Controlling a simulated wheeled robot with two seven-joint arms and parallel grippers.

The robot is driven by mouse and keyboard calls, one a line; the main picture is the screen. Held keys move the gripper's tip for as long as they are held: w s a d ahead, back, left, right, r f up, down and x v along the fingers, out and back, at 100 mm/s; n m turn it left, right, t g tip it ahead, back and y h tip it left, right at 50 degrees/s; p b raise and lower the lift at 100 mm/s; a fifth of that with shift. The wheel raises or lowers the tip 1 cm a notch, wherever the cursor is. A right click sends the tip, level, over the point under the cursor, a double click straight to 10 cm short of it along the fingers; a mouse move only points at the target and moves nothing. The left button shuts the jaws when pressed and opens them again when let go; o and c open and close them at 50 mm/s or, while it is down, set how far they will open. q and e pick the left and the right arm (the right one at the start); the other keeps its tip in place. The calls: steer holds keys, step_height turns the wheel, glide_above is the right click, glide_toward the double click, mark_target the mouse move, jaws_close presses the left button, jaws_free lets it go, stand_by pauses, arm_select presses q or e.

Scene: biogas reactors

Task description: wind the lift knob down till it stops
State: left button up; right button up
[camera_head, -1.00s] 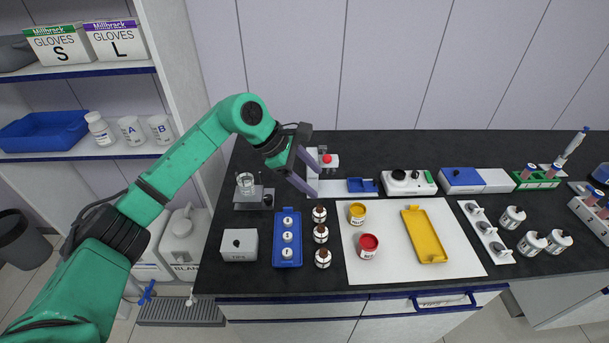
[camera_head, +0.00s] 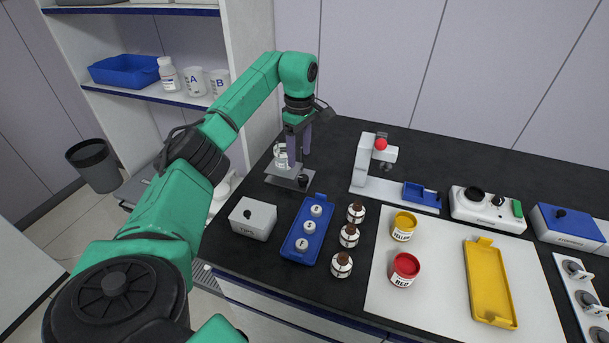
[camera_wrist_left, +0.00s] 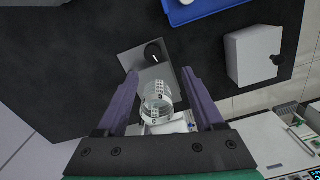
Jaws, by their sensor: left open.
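The lift is a small grey metal stand (camera_head: 277,179) at the bench's left end, with a clear glass beaker (camera_head: 280,155) on its top plate. Its dark round knob (camera_head: 303,180) sits at the right front. My left gripper (camera_head: 299,160) points down over the stand, its two purple fingers apart. In the left wrist view the beaker (camera_wrist_left: 158,104) shows between the open fingers, and the knob (camera_wrist_left: 154,54) lies ahead of the fingertips (camera_wrist_left: 160,76). The gripper holds nothing; whether a finger touches the beaker cannot be told. My right gripper is not in view.
A grey TIPS box (camera_head: 253,218) and a blue tray (camera_head: 308,230) with several white pieces stand in front of the lift. A white stand with a red ball (camera_head: 362,165) is farther right. Dark bench between them is clear.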

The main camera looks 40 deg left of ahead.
mark_target(304, 177)
arm_select(q)
steer(key=f, duration=0.1)
steer(key=w+f, duration=0.1)
steer(key=f, duration=0.3)
steer(key=shift+w+d+f, duration=0.2)
steer(key=shift+d, duration=0.05)
step_height(304, 177, down, 3)
steer(key=shift+w+r+p, duration=0.1)
steer(key=shift+r+p, duration=0.1)
steer(key=shift+p, duration=0.2)
steer(key=shift+f, duration=0.15)
steer(key=shift+s, duration=0.25)
steer(key=shift+w, duration=0.1)
steer(key=shift+c, duration=0.9)
jaws_close()
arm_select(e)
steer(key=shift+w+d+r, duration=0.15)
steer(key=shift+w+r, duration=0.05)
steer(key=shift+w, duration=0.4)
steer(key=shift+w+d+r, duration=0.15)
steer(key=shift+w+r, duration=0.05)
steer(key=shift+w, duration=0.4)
